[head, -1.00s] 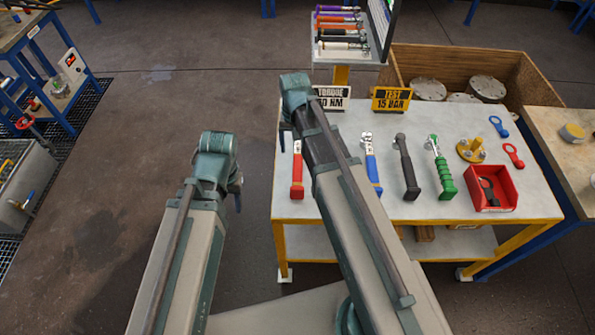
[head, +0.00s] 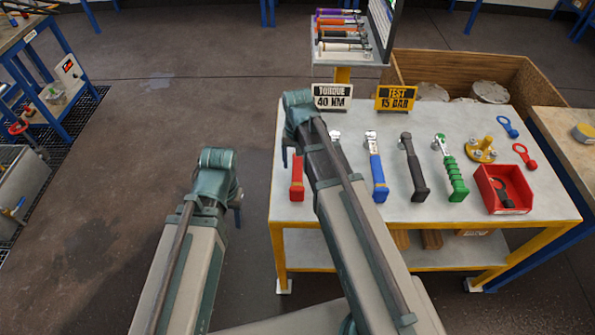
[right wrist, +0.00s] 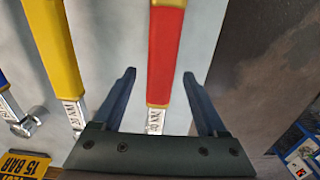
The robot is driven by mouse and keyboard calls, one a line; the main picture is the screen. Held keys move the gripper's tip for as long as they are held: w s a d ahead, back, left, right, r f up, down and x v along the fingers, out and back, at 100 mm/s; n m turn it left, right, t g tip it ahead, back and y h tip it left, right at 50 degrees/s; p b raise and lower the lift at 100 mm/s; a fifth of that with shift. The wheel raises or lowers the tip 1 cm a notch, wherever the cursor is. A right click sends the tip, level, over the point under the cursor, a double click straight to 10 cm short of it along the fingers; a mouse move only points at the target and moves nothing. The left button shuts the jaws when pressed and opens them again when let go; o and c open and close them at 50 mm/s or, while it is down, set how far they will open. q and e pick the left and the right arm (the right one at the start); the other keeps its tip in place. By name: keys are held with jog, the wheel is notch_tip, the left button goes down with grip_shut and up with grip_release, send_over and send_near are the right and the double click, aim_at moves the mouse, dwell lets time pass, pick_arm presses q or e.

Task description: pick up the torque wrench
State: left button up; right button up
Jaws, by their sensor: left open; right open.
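A red-handled torque wrench (head: 297,184) lies on the grey table, partly hidden by my right arm in the head view. In the right wrist view the red wrench (right wrist: 164,50) shows between the fingers of my open right gripper (right wrist: 159,76), with a marked steel shank below its handle. The fingers appear apart from it; their height above it is unclear. A yellow-handled wrench (right wrist: 52,50) lies beside it, hidden by my arm in the head view. Blue (head: 376,170), black (head: 412,170) and green (head: 450,172) tools lie further right. My left gripper (head: 237,212) is open, mostly hidden, left of the table.
A "TORQUE 40 NM" sign (head: 332,97) and a "TEST 15 BAR" sign (head: 396,98) stand at the table's back edge. A red bin (head: 502,190) and a yellow flanged part (head: 482,150) sit at right. A raised tool rack (head: 345,57) stands behind. Open floor lies left.

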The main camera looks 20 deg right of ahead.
pick_arm(q)
jog(key=shift+f, duration=0.25)
pick_arm(e)
jog(key=shift+f, duration=0.25)
grip_shut()
pick_arm(q)
jog(key=shift+r, duration=0.1)
pick_arm(e)
jog(key=shift+r, duration=0.1)
